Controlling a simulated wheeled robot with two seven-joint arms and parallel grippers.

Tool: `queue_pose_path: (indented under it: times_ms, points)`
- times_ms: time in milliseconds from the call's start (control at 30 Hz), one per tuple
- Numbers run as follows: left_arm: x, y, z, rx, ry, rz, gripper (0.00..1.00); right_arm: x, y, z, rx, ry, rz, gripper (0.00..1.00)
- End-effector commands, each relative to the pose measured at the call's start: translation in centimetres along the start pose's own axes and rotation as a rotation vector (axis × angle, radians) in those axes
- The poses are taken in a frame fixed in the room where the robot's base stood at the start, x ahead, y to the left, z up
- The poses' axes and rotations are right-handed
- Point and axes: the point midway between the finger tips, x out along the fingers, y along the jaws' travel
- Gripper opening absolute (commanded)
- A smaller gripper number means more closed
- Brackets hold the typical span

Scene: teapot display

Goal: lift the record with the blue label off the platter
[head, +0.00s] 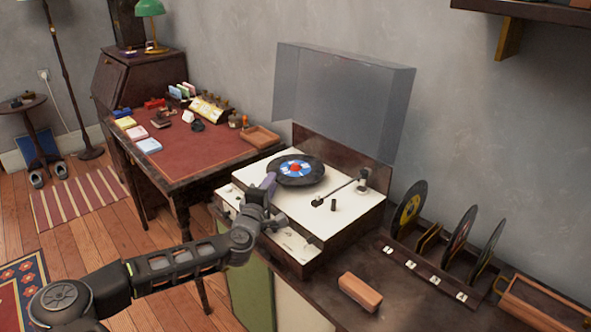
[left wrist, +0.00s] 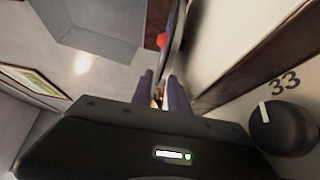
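The record with the blue label (head: 312,175) lies flat on the platter of the cream-topped record player (head: 335,215). Its label is blue and white with a red middle. My left gripper (head: 269,183) is at the record's near left rim. In the left wrist view, the two purple-grey fingers (left wrist: 162,88) stand apart with a narrow gap. I cannot tell whether a finger touches the rim. My right gripper is out of view.
The clear lid (head: 345,95) stands open behind the player. The tonearm (head: 340,192) lies right of the record. A rack (head: 425,270) with several records and a wooden block (head: 360,292) are at the right. A desk (head: 200,150) with small items stands left. A knob (left wrist: 283,127) is near my wrist.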

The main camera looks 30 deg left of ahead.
Motion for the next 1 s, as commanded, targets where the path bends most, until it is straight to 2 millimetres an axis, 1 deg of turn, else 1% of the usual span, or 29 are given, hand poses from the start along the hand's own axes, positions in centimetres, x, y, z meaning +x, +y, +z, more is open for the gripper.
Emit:
queue_pose_path:
  times_ms: [33, 233, 1000]
  points:
    - [0.0, 0.0, 0.01, 0.0, 0.0, 0.0, 0.16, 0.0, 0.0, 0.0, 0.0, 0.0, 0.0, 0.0]
    - [0.0, 0.0, 0.01, 0.0, 0.0, 0.0, 0.0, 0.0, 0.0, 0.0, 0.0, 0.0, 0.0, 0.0]
    - [-0.01, -0.05, 0.0, 0.0, 0.0, -0.001, 0.0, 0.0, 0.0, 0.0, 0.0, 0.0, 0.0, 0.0]
